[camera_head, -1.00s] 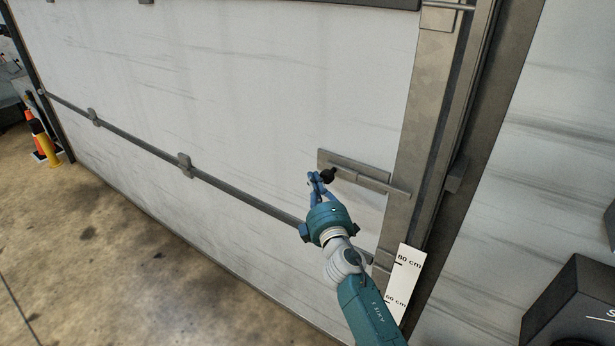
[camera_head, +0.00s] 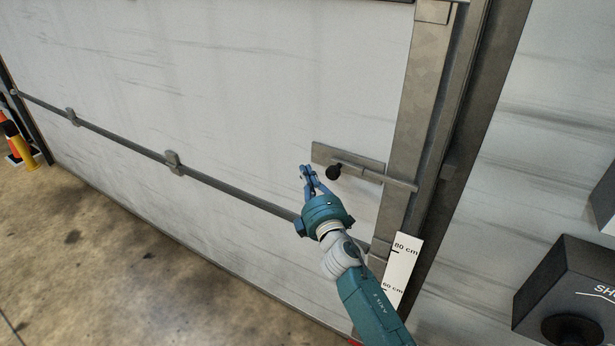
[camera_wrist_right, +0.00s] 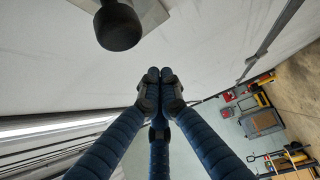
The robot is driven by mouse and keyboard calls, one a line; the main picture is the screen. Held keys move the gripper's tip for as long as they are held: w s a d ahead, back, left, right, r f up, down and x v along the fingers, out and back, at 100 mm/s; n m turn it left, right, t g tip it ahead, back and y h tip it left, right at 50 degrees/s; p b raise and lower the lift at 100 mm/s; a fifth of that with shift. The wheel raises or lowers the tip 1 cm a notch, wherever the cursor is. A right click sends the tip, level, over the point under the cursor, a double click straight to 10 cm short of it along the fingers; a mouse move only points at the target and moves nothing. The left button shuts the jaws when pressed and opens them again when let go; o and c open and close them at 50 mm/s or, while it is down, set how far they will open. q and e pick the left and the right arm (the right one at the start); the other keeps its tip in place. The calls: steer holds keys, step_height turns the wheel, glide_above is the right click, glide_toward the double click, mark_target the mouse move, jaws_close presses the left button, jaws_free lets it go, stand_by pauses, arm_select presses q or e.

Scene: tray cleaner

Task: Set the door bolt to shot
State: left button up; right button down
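The door bolt is a flat metal plate (camera_head: 350,160) on the white door, with a rod (camera_head: 400,183) and a round black knob (camera_head: 333,172). The knob sits below the left part of the plate. The rod runs right from the plate and lies across the metal door post. My right gripper (camera_head: 306,171) is left of the knob, with a small gap between them. In the right wrist view its fingertips (camera_wrist_right: 160,77) meet with nothing between them, and the black knob (camera_wrist_right: 118,27) hangs clear of them. My left gripper is not in view.
The metal post (camera_head: 405,115) stands at the door's right edge. A white height scale (camera_head: 402,270) is below the bolt. A dark box (camera_head: 570,290) is at the lower right. A long rail (camera_head: 120,141) crosses the door. Floor at the lower left is clear.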

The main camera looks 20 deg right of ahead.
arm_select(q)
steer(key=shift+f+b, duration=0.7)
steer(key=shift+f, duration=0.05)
arm_select(e)
steer(key=s+f, duration=0.1)
steer(key=s, duration=0.8)
steer(key=shift+s+a, duration=0.15)
steer(key=shift+a, duration=0.1)
